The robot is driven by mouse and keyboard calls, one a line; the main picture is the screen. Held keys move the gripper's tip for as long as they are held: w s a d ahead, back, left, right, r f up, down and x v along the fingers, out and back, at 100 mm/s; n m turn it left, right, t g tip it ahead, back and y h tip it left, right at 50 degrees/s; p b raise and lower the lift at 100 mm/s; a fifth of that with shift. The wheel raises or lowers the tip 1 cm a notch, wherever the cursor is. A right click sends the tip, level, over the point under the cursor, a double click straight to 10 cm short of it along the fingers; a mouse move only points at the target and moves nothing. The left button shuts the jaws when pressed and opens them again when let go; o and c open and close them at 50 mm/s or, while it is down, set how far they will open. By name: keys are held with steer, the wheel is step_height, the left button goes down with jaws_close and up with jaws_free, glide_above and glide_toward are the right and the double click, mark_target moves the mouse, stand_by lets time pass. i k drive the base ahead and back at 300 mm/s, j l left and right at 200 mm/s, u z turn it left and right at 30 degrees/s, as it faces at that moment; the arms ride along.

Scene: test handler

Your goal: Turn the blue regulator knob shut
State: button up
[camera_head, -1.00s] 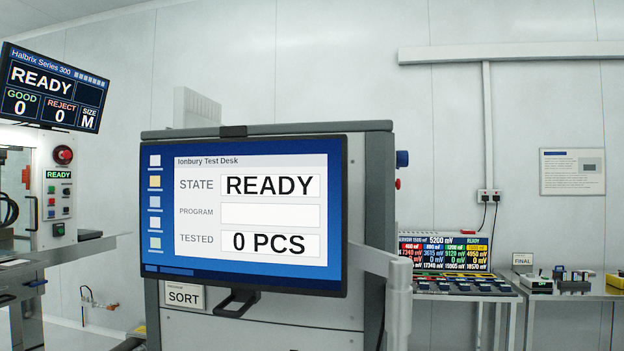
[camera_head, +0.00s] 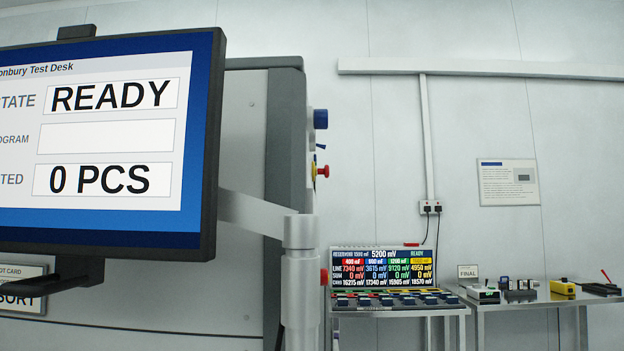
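The blue regulator knob (camera_head: 320,118) shows in the head view on the right side of the grey test handler cabinet (camera_head: 285,150), near its upper edge. I see it side-on, so its turned position cannot be told. Just below it are a small blue part and a red knob or button (camera_head: 323,171) with yellow behind it. Another red part (camera_head: 323,278) sits lower on the same side. My gripper is not in view.
A large monitor (camera_head: 212,150) on a pale arm (camera_head: 255,214) fills the left, in front of the cabinet. At the right stand a bench with a coloured display (camera_head: 384,268) and a table (camera_head: 545,300) with small devices. Wall sockets (camera_head: 430,207) have hanging cables.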

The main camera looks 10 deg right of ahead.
mark_target(321, 115)
steer(key=i+l+u, duration=0.15)
steer(key=l, duration=0.3)
steer(key=i+l+u, duration=0.2)
steer(key=l, duration=0.25)
steer(key=l+u, duration=0.15)
steer(key=l, duration=0.35)
